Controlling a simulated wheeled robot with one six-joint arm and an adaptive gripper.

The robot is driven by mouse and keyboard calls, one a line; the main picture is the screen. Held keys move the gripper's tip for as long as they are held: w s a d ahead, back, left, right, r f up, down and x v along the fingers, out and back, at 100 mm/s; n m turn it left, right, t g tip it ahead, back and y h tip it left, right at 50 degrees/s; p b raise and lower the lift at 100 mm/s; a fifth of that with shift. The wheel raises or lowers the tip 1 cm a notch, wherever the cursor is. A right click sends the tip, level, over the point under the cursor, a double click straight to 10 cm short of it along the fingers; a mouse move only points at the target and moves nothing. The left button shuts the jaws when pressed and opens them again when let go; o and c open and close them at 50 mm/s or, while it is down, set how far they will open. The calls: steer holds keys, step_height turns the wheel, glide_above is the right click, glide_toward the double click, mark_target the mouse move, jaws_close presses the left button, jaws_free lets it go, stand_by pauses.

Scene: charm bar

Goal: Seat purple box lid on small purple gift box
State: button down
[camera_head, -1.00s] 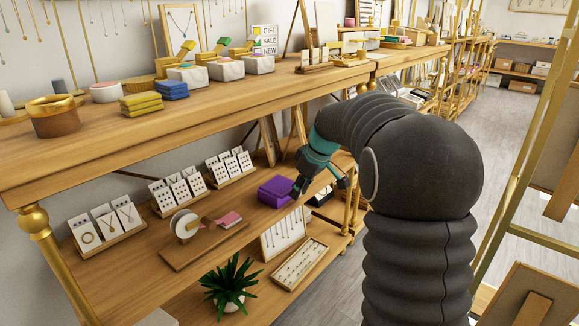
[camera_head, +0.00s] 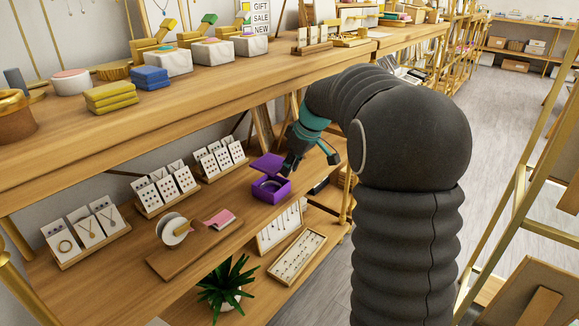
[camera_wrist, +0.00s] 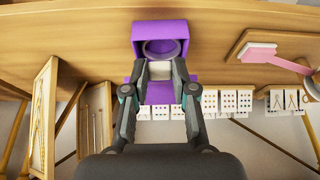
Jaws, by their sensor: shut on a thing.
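The small purple gift box (camera_head: 271,195) stands open on the lower wooden shelf, with a round ring-like thing inside it. In the wrist view the open box (camera_wrist: 137,47) is at the top, just past my fingertips. The purple lid (camera_head: 266,162) is above and behind the box in the head view, apart from the seated position. In the wrist view the lid (camera_wrist: 159,96) shows between and behind my fingers.
Jewelry card stands (camera_head: 165,190) line the back of the shelf. A wooden board (camera_head: 192,246) with a spool and pink piece lies left of the box. A necklace display (camera_head: 281,226) and a tray (camera_head: 297,257) are in front. The upper shelf (camera_head: 150,118) overhangs behind.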

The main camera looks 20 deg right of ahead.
steer(key=shift+f+b, duration=1.7)
steer(key=shift+f, duration=0.6)
steer(key=shift+f+b, duration=0.75)
steer(key=shift+f, duration=0.05)
stand_by(1.5)
steer(key=shift+c, duration=2.3)
jaws_free()
steer(key=shift+r, duration=0.15)
step_height(320, 180, up, 7)
steer(key=p, duration=0.4)
steer(key=shift+p, duration=0.4)
